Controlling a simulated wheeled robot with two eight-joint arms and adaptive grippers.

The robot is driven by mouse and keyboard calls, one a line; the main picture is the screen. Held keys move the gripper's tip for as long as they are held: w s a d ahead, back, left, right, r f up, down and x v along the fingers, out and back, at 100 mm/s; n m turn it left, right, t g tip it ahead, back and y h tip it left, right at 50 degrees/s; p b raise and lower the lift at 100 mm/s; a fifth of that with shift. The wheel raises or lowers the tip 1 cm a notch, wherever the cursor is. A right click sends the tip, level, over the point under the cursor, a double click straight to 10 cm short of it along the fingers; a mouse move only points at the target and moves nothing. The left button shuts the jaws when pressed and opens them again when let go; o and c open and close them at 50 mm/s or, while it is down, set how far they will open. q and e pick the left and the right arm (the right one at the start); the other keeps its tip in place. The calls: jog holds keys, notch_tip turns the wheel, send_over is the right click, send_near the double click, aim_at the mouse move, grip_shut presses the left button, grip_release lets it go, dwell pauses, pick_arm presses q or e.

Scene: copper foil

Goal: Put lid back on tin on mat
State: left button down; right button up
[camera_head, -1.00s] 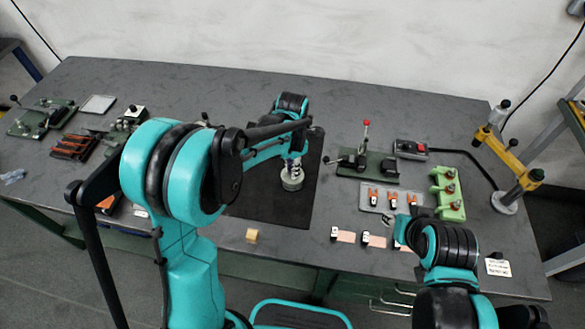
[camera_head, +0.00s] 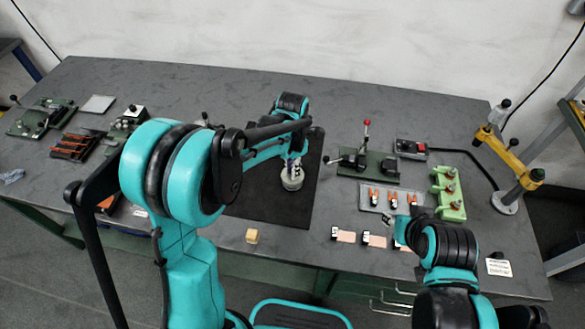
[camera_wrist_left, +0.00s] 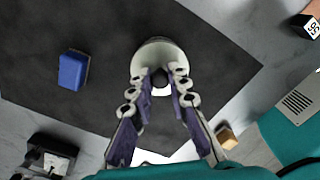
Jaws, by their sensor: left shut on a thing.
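The pale round tin (camera_head: 291,184) stands upright on the black mat (camera_head: 265,208). My left gripper (camera_head: 293,163) is straight above it, pointing down. In the left wrist view the fingers (camera_wrist_left: 163,80) are shut around the dark knob of the lid (camera_wrist_left: 160,49), a pale disc. The lid is at the top of the tin; I cannot tell whether it is fully seated. The tin's body is mostly hidden under the lid in the wrist view. My right gripper (camera_head: 399,230) shows only in part over the right side of the table, and its jaws are unclear.
A blue block (camera_wrist_left: 73,70) lies on the mat in the wrist view. A small wooden block (camera_head: 252,236) sits near the table's front edge. Right of the mat are a lever fixture (camera_head: 368,165), a tray with orange parts (camera_head: 388,197) and a green block (camera_head: 448,194).

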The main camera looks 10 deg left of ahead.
dwell(0.8)
pick_arm(q)
jog(key=c, duration=0.9)
grip_release()
jog(key=shift+r+p, duration=2.45)
jog(key=shift+r, duration=1.05)
grip_shut()
